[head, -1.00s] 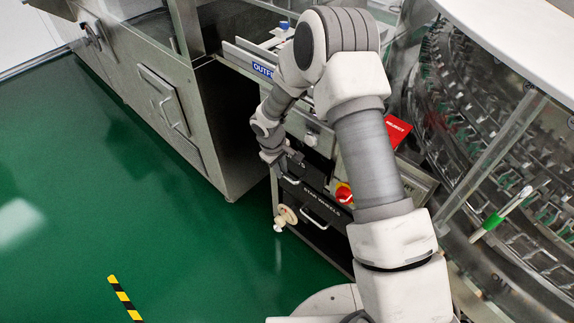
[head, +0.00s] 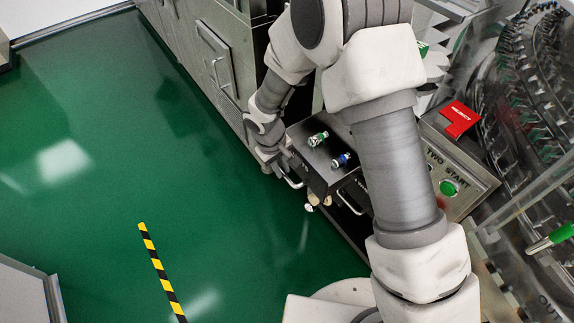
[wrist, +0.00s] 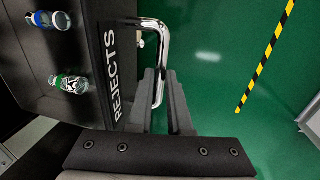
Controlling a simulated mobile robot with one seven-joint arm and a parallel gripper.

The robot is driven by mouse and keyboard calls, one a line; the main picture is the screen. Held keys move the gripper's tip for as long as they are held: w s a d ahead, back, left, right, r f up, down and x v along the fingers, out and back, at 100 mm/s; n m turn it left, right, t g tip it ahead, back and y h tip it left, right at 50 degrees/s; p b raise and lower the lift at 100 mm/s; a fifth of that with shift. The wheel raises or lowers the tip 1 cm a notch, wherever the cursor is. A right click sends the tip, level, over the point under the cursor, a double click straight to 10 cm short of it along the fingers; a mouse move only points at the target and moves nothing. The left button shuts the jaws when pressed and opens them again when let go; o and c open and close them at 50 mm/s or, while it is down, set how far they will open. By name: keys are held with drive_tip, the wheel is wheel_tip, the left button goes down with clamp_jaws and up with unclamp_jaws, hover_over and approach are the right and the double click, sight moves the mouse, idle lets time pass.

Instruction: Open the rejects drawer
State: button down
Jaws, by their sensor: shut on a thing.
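The black rejects drawer (head: 313,177) stands well out of the machine in the head view. Its front edge with white REJECTS lettering (wrist: 114,75) shows in the wrist view. Two small vials lie in it, one with a green band (head: 318,139) and one with a blue band (head: 341,160). My gripper (head: 281,168) is at the drawer's left front, shut on the chrome bar handle (wrist: 158,40). In the wrist view, the fingers of my gripper (wrist: 161,76) lie on either side of the bar. My arm hides part of the drawer's right side in the head view.
A second handle (head: 349,205) shows below and right of the drawer. A steel cabinet (head: 195,60) stands to the left. The green floor (head: 200,180) in front is clear, with a yellow-black stripe (head: 160,268).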

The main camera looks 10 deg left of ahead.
drive_tip(key=c, duration=0.8)
unclamp_jaws()
drive_tip(key=shift+c, duration=0.2)
drive_tip(key=shift+r, duration=0.1)
wheel_tip(320, 180, up, 17)
drive_tip(key=s+a+p, duration=0.2)
drive_tip(key=p, duration=0.1)
drive_tip(key=shift+s+a+p, duration=0.15)
drive_tip(key=shift+s+p, duration=0.05)
drive_tip(key=shift+p, duration=0.2)
